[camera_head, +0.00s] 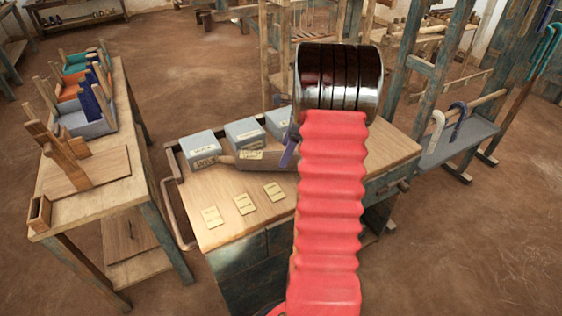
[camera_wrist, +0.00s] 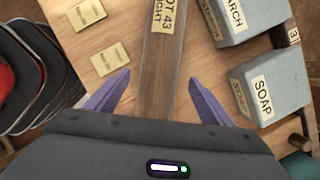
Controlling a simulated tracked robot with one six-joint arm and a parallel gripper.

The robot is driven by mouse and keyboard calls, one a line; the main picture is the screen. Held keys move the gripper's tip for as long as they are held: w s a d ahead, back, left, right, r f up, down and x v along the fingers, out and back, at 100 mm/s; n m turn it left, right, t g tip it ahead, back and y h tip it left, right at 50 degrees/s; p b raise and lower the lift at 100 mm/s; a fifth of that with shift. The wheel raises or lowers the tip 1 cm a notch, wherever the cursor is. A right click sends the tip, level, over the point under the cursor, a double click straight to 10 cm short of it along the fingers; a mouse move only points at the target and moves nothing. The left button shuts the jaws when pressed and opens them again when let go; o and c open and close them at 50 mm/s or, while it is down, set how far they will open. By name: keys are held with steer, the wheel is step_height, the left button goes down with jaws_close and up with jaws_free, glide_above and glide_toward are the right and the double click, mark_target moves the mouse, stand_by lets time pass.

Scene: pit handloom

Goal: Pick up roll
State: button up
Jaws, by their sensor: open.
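A long brown roll-like piece (camera_wrist: 163,60) with a pale label reading "LOT 43" lies on the wooden tabletop. In the wrist view it runs between my gripper's two purple fingers (camera_wrist: 157,80), which are spread apart on either side of it. Whether they touch it I cannot tell. In the head view the brown piece (camera_head: 232,160) lies in front of the grey boxes, its right part hidden behind my arm. One purple finger (camera_head: 288,152) shows just beside its right part.
Grey boxes stand behind the piece, labelled "SOAP" (camera_wrist: 268,95) and apparently "STARCH" (camera_wrist: 240,18). Flat cards (camera_head: 244,203) lie in front on the table. A side table (camera_head: 90,195) at left holds a grey-blue tray (camera_head: 92,128). A grey bench (camera_head: 460,142) stands at right.

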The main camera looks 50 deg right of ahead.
steer(key=shift+x, duration=2.6)
steer(key=shift+w+a, duration=0.1)
steer(key=shift+a, duration=0.1)
steer(key=shift+r, duration=0.1)
steer(key=shift+c, duration=0.3)
steer(key=c, duration=1.7)
steer(key=shift+c, duration=0.2)
steer(key=shift+r, duration=0.1)
